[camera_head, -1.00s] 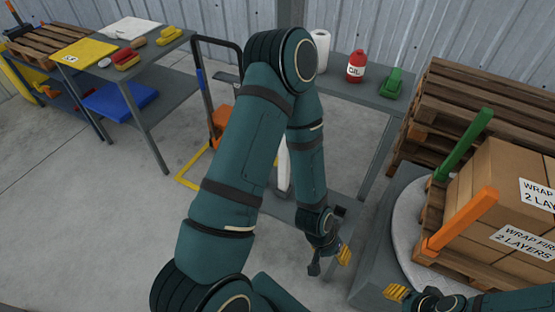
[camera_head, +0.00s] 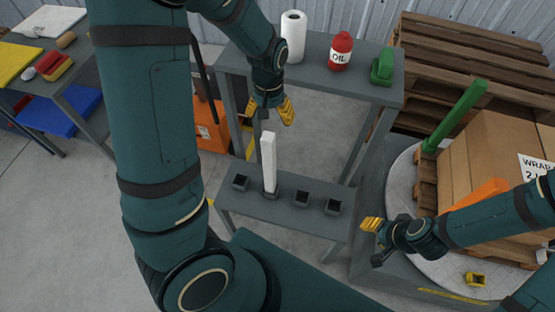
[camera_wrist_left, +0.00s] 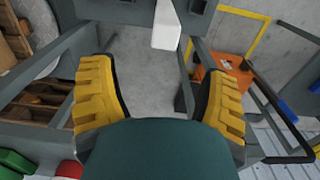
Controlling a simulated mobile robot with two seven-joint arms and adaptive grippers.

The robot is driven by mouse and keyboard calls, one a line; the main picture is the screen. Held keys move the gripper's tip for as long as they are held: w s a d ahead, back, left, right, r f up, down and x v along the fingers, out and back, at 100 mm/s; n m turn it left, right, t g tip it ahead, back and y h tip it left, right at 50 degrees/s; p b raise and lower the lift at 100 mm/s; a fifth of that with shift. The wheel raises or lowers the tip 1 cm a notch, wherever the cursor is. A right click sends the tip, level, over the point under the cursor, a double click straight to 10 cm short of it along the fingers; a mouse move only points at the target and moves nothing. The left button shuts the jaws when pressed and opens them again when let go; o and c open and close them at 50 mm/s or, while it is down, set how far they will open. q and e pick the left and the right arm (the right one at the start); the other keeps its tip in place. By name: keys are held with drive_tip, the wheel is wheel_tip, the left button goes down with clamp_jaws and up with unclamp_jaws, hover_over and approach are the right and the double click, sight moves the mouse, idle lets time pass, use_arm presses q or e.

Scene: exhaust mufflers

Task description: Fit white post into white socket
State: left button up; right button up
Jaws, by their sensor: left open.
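The white post (camera_head: 268,162) stands upright on the low grey bench (camera_head: 300,222). Its base is at one of the small dark sockets, second from the left; how deep it sits I cannot tell. No socket looks white. My left gripper (camera_head: 272,110) is open and empty, above the post's top and apart from it. In the left wrist view the post (camera_wrist_left: 166,26) shows at the top, beyond the open yellow fingers (camera_wrist_left: 160,100). My right gripper (camera_head: 371,240) is beside the turntable, right of the bench; its opening is unclear.
Empty sockets (camera_head: 240,183) flank the post. A higher grey table (camera_head: 305,75) behind holds a paper roll (camera_head: 292,38), oil bottle (camera_head: 340,50) and green object (camera_head: 382,67). A yellow socket (camera_head: 475,279) lies on the turntable.

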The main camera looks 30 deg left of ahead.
sight(268, 136)
use_arm(q)
drive_tip(key=f, duration=0.2)
drive_tip(key=f+b, duration=0.1)
drive_tip(key=f, duration=0.5)
drive_tip(key=shift+s+a+f+b, duration=0.15)
drive_tip(key=shift+s+a+b, duration=0.1)
drive_tip(key=shift+a+b, duration=0.1)
wheel_tip(268, 136, down, 5)
drive_tip(key=shift+s+d+b, duration=0.1)
drive_tip(key=shift+b, duration=0.45)
use_arm(e)
drive_tip(key=f, duration=0.1)
drive_tip(key=s+f, duration=0.1)
drive_tip(key=shift+s+a+f, duration=0.15)
drive_tip(key=shift+a+f, duration=0.25)
use_arm(q)
clamp_jaws()
